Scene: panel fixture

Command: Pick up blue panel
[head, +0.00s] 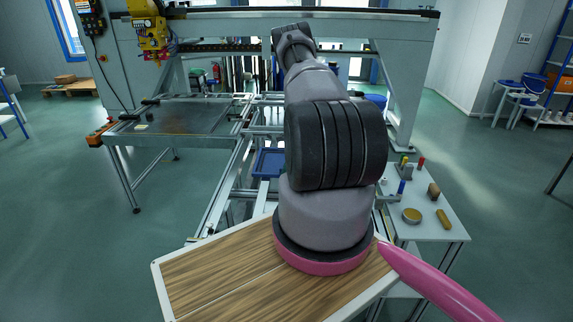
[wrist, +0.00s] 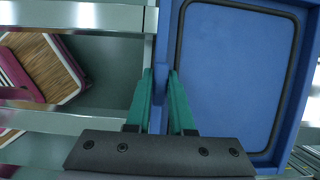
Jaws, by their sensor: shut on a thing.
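The blue panel (wrist: 235,80) fills the right of the wrist view, a flat blue face with a dark line inside a raised rim. In the head view, part of it (head: 268,163) shows left of my arm, within the metal frame. My gripper (wrist: 159,76) has two green fingers, one on each side of the panel's left rim, and is shut on that rim. In the head view my arm hides the gripper and most of the panel. I cannot tell whether the panel rests on the frame or is raised.
Metal rails (wrist: 75,15) run beside the panel on the left in the wrist view. A dark-topped table (head: 185,117) stands left of the frame. A small side table (head: 428,228) with several small parts stands at right. A grey gantry (head: 405,80) spans the back.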

